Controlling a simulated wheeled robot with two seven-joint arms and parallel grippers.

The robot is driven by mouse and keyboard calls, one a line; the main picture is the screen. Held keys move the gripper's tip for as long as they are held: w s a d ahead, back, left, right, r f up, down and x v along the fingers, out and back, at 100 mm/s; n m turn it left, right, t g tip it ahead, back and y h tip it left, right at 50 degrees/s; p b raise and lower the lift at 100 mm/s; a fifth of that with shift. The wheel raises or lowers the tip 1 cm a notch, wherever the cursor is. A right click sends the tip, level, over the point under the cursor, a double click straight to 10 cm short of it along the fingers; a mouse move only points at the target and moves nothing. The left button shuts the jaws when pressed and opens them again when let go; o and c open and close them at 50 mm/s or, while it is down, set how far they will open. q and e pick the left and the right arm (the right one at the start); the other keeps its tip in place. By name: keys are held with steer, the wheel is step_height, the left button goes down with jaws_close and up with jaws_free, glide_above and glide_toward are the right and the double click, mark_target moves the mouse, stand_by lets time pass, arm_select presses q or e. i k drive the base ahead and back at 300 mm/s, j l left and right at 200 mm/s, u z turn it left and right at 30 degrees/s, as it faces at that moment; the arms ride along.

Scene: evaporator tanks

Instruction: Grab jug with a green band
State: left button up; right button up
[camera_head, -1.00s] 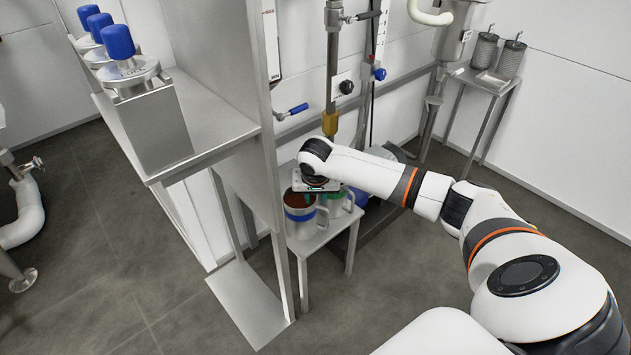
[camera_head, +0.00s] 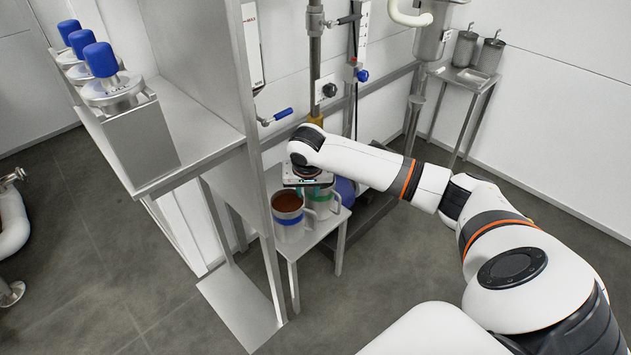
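The jug with a green band (camera_head: 323,202) stands on a small steel table, behind and to the right of a jug with a blue band (camera_head: 290,226). The blue-banded jug is metal and has brown contents. My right gripper (camera_head: 308,189) points down at the top of the green-banded jug and hides its rim and left part. I cannot tell whether the fingers touch it or how far apart they are. My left gripper is not in view.
The small steel table (camera_head: 322,231) stands beside a tall steel frame (camera_head: 262,160). A shelf at left holds several blue-capped vessels (camera_head: 108,75). A valve with a blue handle (camera_head: 283,114) sticks out above the jugs. Another table with two grey canisters (camera_head: 489,54) stands far right.

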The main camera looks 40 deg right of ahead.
mark_target(322, 204)
steer(key=z, duration=1.25)
